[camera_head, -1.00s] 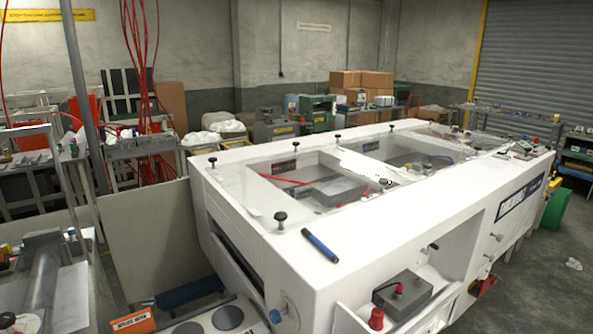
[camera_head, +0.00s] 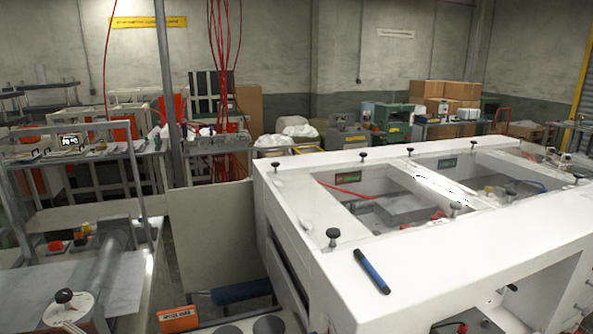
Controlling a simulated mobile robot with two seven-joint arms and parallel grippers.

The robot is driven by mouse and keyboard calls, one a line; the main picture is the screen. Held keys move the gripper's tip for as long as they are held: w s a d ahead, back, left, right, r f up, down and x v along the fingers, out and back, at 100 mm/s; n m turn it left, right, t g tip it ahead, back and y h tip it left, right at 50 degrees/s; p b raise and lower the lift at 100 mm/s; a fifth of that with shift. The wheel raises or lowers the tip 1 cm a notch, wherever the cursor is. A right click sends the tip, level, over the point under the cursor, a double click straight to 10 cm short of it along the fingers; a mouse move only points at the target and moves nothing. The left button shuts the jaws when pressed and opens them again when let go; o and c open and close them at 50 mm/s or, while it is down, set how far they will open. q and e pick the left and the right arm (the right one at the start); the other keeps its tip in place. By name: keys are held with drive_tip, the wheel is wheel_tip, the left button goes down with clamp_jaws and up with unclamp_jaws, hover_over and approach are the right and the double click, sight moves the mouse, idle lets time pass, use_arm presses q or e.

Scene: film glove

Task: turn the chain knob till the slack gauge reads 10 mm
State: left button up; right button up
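Neither of my grippers shows in the head view. I cannot tell for sure which part is the chain knob. A dark round knob (camera_head: 64,296) sits above a pale round housing (camera_head: 75,312) at the end of a grey roller (camera_head: 110,262), on the machine at lower left. Several black knobs, such as the near one (camera_head: 333,235), stand on top of the large white machine (camera_head: 420,280). No slack gauge reading can be made out. A small lit display (camera_head: 70,142) stands on the back left bench, too small to read.
A blue pen-like stick (camera_head: 372,271) lies on the white machine's top. An orange labelled box (camera_head: 178,319) and a dark blue roller (camera_head: 241,291) lie between the two machines. A grey panel (camera_head: 212,230) and a post (camera_head: 167,90) stand behind.

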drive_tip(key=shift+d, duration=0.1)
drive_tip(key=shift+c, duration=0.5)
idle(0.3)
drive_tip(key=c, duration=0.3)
